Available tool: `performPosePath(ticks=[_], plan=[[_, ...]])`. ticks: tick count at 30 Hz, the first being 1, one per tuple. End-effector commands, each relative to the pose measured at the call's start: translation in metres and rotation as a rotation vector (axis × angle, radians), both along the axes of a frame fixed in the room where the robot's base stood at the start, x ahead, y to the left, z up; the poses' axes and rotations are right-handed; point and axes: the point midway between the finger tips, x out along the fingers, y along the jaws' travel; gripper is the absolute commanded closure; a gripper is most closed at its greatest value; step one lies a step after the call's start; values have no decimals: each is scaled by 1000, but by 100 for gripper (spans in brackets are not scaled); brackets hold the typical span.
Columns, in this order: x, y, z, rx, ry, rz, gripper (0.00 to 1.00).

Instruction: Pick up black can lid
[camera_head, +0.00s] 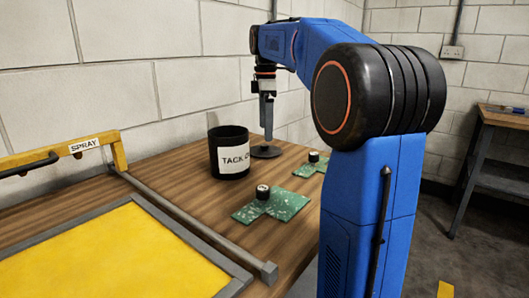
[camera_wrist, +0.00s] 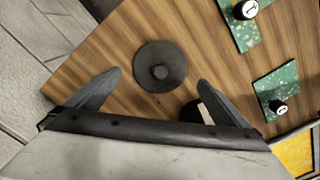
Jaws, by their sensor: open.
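The black can lid (camera_head: 265,152) is a flat dark disc lying on the wooden table, just right of the black can. In the wrist view the lid (camera_wrist: 172,51) shows whole, with a small round knob at its centre. My gripper (camera_head: 267,138) points down over the lid in the head view. In the wrist view my gripper (camera_wrist: 159,78) is open and empty, with one finger on each side of the lid's near edge. How far the fingertips are above the lid is hard to tell.
The black can (camera_head: 228,137) with a white "TACK" label stands close left of the lid. Two green boards (camera_head: 287,207) (camera_head: 306,170) with small black-and-white cylinders lie nearer and to the right. A grey-framed yellow screen (camera_head: 120,250) is at front left. A wall is behind.

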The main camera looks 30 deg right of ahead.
Motion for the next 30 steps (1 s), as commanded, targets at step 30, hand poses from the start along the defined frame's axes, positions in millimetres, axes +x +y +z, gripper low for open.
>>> performPosePath(ticks=[30], plan=[[1,4,-63,0,-1,0,19]])
